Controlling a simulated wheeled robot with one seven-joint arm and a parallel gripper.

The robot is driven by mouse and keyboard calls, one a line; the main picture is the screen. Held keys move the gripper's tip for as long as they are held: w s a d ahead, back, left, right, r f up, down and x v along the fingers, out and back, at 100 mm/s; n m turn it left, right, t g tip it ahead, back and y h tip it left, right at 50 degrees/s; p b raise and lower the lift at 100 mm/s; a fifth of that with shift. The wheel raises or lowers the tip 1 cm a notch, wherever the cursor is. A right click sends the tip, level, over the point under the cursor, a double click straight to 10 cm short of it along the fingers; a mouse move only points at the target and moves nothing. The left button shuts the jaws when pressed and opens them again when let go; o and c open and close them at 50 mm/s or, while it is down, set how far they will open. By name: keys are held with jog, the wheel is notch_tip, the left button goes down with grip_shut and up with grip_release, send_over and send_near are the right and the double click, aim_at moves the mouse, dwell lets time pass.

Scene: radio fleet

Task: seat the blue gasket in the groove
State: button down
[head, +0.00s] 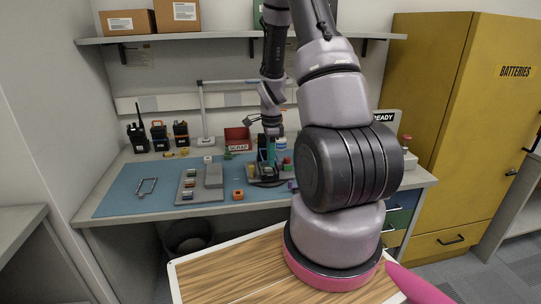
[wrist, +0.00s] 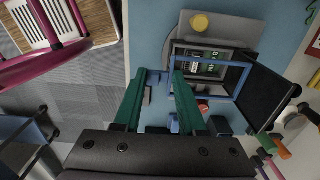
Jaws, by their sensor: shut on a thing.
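The blue gasket (wrist: 241,82) is a thin rectangular ring, seen in the wrist view over the open radio housing (wrist: 205,67). My gripper (wrist: 160,76) has green fingers, is shut on the gasket and stands at the ring's left side in the wrist view. The housing's dark lid (wrist: 272,94) is open to the right. In the head view, my gripper (head: 268,150) reaches down at the radio (head: 266,175), and the gasket is too small to make out.
The radio is on a blue mat (head: 120,190). A red scrap bin (head: 237,138) and several radios (head: 160,138) stand behind. A yellow cabinet (head: 430,110) is at right.

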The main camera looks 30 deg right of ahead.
jog(key=shift+f, duration=2.2)
jog(key=shift+f, duration=0.4)
dwell(0.6)
jog(key=shift+w, duration=0.4)
dwell(0.5)
jog(key=shift+f, duration=0.35)
dwell(0.6)
jog(key=shift+c, duration=2)
grip_release()
jog(key=shift+r, duration=0.15)
notch_tip(320, 180, up, 10)
jog(key=shift+s+d+r, duration=0.1)
jog(key=shift+d+r, duration=0.05)
jog(key=shift+r, duration=0.1)
